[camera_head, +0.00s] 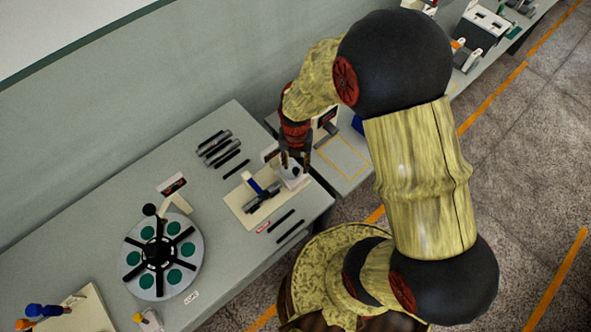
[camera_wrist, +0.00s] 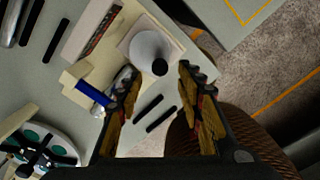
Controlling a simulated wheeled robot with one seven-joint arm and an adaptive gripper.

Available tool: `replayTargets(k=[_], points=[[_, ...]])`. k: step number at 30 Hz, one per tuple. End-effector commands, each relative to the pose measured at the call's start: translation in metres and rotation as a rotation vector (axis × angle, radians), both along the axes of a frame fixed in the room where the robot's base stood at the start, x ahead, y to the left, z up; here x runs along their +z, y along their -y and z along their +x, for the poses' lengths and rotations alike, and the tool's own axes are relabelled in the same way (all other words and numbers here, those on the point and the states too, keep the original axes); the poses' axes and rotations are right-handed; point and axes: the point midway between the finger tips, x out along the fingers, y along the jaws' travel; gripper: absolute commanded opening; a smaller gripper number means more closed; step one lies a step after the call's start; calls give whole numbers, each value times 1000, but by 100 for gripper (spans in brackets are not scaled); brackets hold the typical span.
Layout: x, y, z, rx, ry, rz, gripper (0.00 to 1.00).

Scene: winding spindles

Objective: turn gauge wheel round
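A pale round wheel with a black knob (camera_wrist: 151,44), which looks like the gauge wheel, sits at the end of a cream base plate (camera_head: 236,203). In the head view the wheel (camera_head: 295,182) is small and partly hidden by my gripper. My gripper (camera_head: 295,162) is over it, pointing down. In the wrist view my gripper's (camera_wrist: 158,82) two fingers are spread wide with nothing between their pads. The wheel and its knob appear just beyond the fingertips, between them. I cannot tell whether a finger touches it.
A blue-handled clamp (camera_head: 254,184) lies on the plate beside the wheel. A large disc with green spots and black spokes (camera_head: 149,281) stands at left. Dark rods (camera_head: 214,146) lie behind. The bench edge is close on the right, with a lower grey surface (camera_head: 343,180) past it.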

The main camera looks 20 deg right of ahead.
Motion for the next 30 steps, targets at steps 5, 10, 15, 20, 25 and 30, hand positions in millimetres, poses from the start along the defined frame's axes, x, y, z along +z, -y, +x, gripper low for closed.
replayTargets(k=[5, 10, 15, 20, 25, 30], points=[[-29, 0, -1, -1, -2, 0, 37], [-48, 0, 0, -2, 0, 0, 37], [-55, 0, 0, -2, -1, 0, 37], [-55, 0, 0, -3, 0, 0, 37], [-55, 0, 0, -3, 0, 0, 31], [-54, 0, 0, -3, 0, 0, 21]])
